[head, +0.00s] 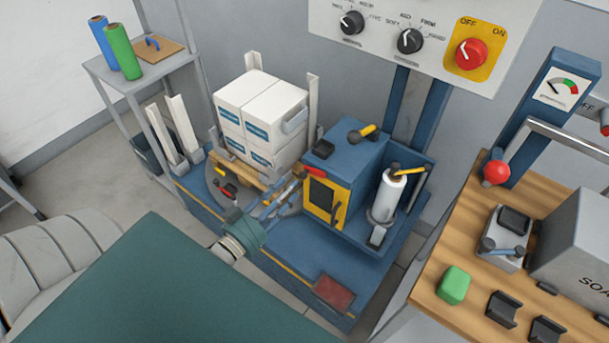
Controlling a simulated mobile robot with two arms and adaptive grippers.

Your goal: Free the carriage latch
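The blue carriage (345,160) stands beside the stacked boxes, with a yellow-framed dark panel (321,197) on its front. A dark lever (338,211) sits at the panel's right edge. A yellow-tipped handle (366,131) is on the carriage top, and a red-tipped piece (313,171) is at its upper left edge. I cannot tell which of these is the latch. My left gripper (292,187) reaches in front of the boxes, close to the left of the yellow panel. Its fingers are small and overlap the background, so their opening is unclear. My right gripper is not in view.
White boxes (262,112) stand on a wooden pallet (238,172). A white film roll (387,196) stands right of the carriage. A control panel (410,35) hangs above. A wooden bench (455,250) stands at right, a shelf (150,72) at back left.

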